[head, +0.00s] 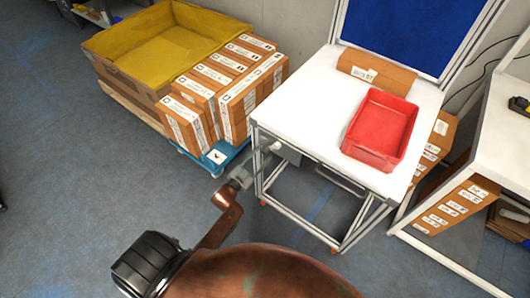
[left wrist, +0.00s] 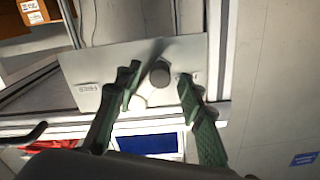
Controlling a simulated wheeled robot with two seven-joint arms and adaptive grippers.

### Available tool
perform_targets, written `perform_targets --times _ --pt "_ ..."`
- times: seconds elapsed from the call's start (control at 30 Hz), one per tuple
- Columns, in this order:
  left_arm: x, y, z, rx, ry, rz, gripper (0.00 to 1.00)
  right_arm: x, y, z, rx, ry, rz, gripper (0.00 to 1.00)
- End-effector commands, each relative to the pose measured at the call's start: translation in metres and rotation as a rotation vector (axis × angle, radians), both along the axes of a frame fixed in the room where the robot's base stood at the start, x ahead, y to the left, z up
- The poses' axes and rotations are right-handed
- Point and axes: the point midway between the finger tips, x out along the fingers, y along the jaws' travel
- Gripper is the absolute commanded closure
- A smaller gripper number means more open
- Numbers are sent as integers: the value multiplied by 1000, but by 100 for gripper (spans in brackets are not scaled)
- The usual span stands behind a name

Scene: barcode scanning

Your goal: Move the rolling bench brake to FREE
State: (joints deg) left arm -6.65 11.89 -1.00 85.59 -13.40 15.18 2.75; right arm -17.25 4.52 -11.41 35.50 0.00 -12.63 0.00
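The rolling bench (head: 300,125) has a white top and a metal frame. A small grey brake plate (head: 291,154) is on its front left corner, with a pale knob (head: 275,147). My left gripper (head: 257,163) is just in front of the plate, at the knob. The round grey knob (left wrist: 161,74) and a thin lever (left wrist: 152,52) show between the green fingers of my left gripper (left wrist: 157,84), which are apart. I see no clear contact. My right gripper is out of view.
A red bin (head: 381,125) and a cardboard box (head: 376,70) are on the bench top. Boxes (head: 228,92) on a blue base (head: 216,158) stand close on its left. Another white table (head: 500,130) is at right. The floor at left is open.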

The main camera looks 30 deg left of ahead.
Motion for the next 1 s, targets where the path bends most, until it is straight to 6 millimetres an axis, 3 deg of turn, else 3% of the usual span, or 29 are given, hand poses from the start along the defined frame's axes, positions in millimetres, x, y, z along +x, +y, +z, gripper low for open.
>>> perform_targets --times 0.2,0.53,1.0 --pt "22 -1 -1 -1 3 1 64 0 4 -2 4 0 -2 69" --pt "25 -2 -1 0 2 1 65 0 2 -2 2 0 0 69" --pt "24 -2 -1 -1 2 1 97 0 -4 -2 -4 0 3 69"
